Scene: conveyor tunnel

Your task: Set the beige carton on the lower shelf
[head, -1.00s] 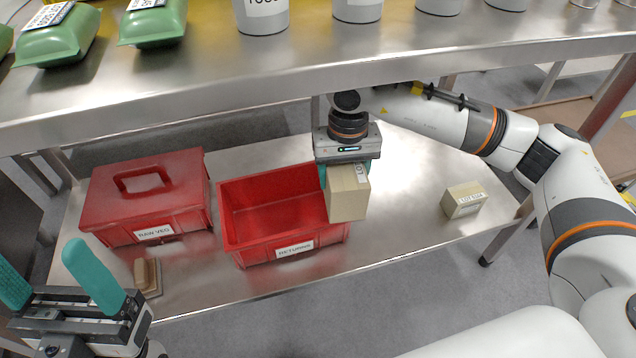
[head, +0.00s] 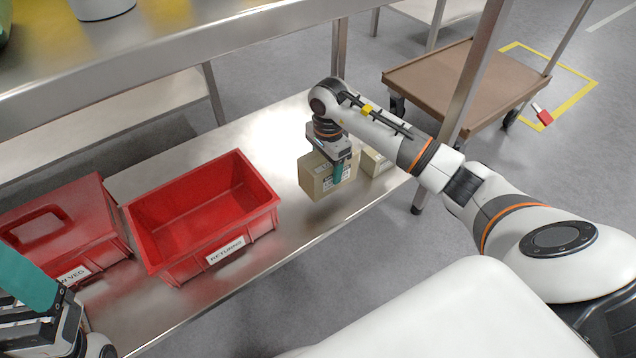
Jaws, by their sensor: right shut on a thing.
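The beige carton (head: 314,180) is in my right gripper (head: 334,164), whose fingers point down and are shut on it. The carton is upright over the lower shelf (head: 270,262), right of the red returns bin. Its underside is at or very near the shelf surface; I cannot tell whether it touches. My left gripper (head: 22,285) is at the bottom left, partly cut off by the frame. One teal finger shows, and it holds nothing that I can see.
The open red returns bin (head: 178,258) and a lidded red box (head: 70,225) stand on the shelf to the left. A second small carton (head: 375,162) is close behind the held one, at its right. The upper shelf (head: 215,45) overhangs the back. A brown cart (head: 460,85) stands beyond.

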